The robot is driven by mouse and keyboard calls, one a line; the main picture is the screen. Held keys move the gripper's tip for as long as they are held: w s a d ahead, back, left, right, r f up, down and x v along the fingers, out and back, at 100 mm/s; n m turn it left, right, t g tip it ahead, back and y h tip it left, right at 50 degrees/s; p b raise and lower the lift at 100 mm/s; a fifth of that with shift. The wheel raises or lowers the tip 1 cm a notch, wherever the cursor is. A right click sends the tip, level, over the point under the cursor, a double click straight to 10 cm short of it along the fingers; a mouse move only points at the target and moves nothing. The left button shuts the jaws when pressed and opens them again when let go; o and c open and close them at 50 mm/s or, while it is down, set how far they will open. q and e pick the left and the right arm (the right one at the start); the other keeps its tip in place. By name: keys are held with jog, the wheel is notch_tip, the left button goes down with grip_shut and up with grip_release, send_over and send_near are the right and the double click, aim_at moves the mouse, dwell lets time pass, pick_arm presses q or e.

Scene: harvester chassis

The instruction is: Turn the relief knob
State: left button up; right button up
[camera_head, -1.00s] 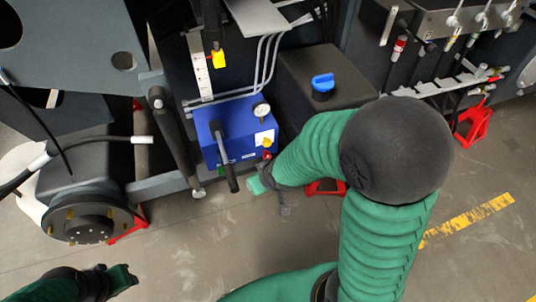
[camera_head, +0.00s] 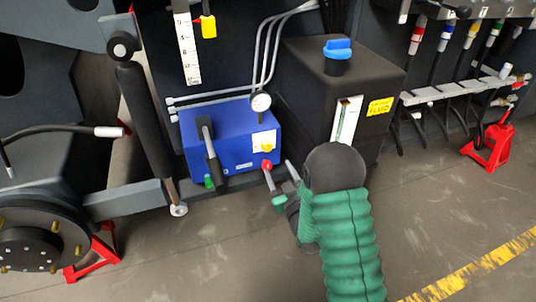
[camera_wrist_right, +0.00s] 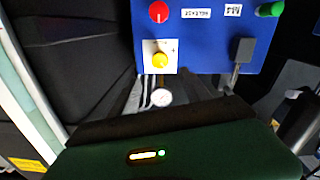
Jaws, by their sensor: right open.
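A blue box (camera_head: 238,127) sits low on the chassis. Its front carries a red knob (camera_head: 267,164), a yellow knob (camera_head: 267,147) on a white plate, and a green knob (camera_head: 209,181) at the lower left. Which one is the relief knob I cannot read. In the right wrist view the red knob (camera_wrist_right: 158,12) is at the top, the yellow knob (camera_wrist_right: 159,60) below it and the green one (camera_wrist_right: 268,10) at the right. My right gripper (camera_head: 280,174) is open and empty, its fingertips just below and right of the red knob; contact is unclear. My left gripper is out of view.
A black lever (camera_head: 211,150) stands at the box's left front. A gauge (camera_head: 261,102) sits above it. A black tank (camera_head: 340,85) with a blue cap is close on the right. Red stands (camera_head: 490,147) are on the floor. The floor in front is clear.

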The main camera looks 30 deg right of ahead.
aim_at(268, 148)
jog(key=b+x, duration=0.3)
jog(key=x, duration=0.8)
jog(key=shift+w+f, duration=0.1)
jog(key=shift+f, duration=0.05)
jog(key=shift+w+d, duration=0.1)
jog(key=shift+w, duration=0.1)
jog(key=shift+c, duration=0.4)
grip_shut()
